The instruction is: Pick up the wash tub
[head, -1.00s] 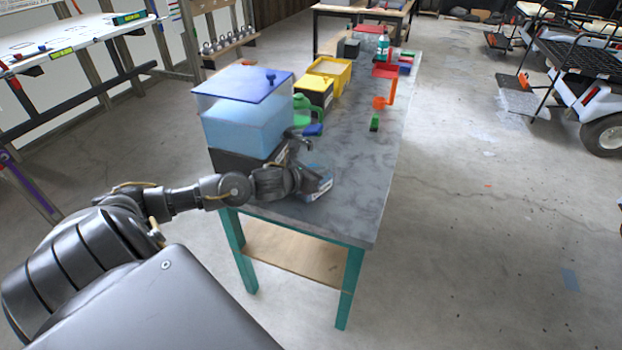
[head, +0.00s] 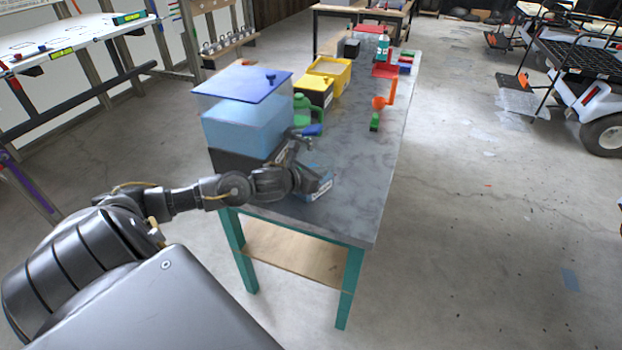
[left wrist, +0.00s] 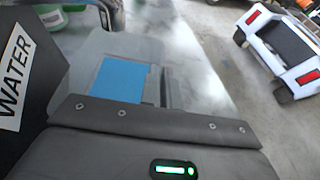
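A small blue-filled tub (head: 320,183) with a white label on its near side, which I take to be the wash tub, sits at the near end of the grey table. In the left wrist view a flat blue patch (left wrist: 117,80) shows just beyond the gripper's body. My left gripper (head: 302,160) is right at the tub's left side and partly covers it. Its fingers are dark and small, so their gap and any contact with the tub cannot be told. My right gripper is not in view.
A large clear tank of blue liquid (head: 245,130) with a blue lid stands left of the tub on a dark base, marked WATER in the left wrist view (left wrist: 14,76). Green jug (head: 303,110), yellow bin (head: 329,75) and orange scoop (head: 385,98) stand farther back.

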